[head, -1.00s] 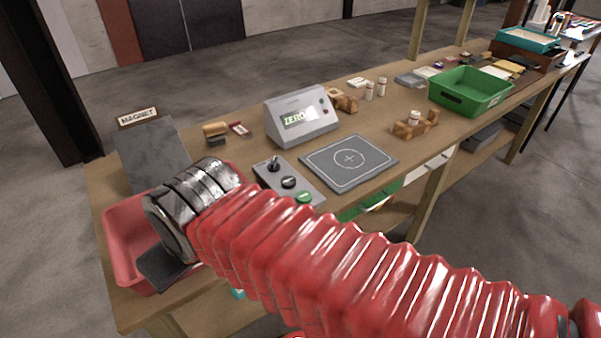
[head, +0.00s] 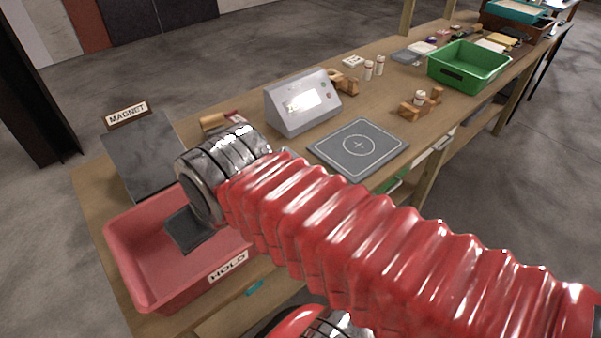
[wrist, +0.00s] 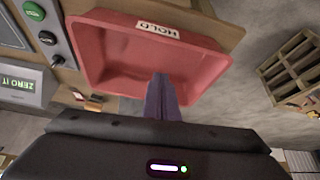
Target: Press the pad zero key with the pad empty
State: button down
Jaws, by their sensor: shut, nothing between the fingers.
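The flat grey pad (head: 358,147) with a circle and cross is empty in the head view. The key panel is covered by my arm in the head view. Its green key (wrist: 34,11), a dark key (wrist: 47,37) and a small switch (wrist: 57,61) show at the wrist view's upper left. I cannot read key labels. My gripper (wrist: 160,78) is shut and empty, over the red HOLD bin (wrist: 205,70), apart from the keys.
The HOLD bin (head: 130,240) sits at the table's near left end, beside the dark MAGNET plate (head: 140,150). A green bin (head: 470,68), wooden holders (head: 420,103) and small white bottles (head: 368,70) stand farther right. The tabletop around the pad is partly clear.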

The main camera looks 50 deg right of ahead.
jog(key=w+d+f+m+y, duration=0.2)
jog(key=w+d+m, duration=0.1)
jog(key=w+d, duration=0.35)
jog(key=w+d+f+m+t+h, duration=0.1)
jog(key=d+m, duration=0.2)
jog(key=d, duration=1)
jog(key=w+d+f+m+t+h, duration=0.1)
jog(key=d+f+m+t, duration=0.1)
jog(key=d, duration=1.2)
jog(key=shift+d+f+m+t, duration=0.2)
jog(key=shift+d+m+t, duration=0.1)
jog(key=shift+m, duration=0.3)
jog(key=shift+f, duration=0.1)
jog(key=shift+f, duration=4.35)
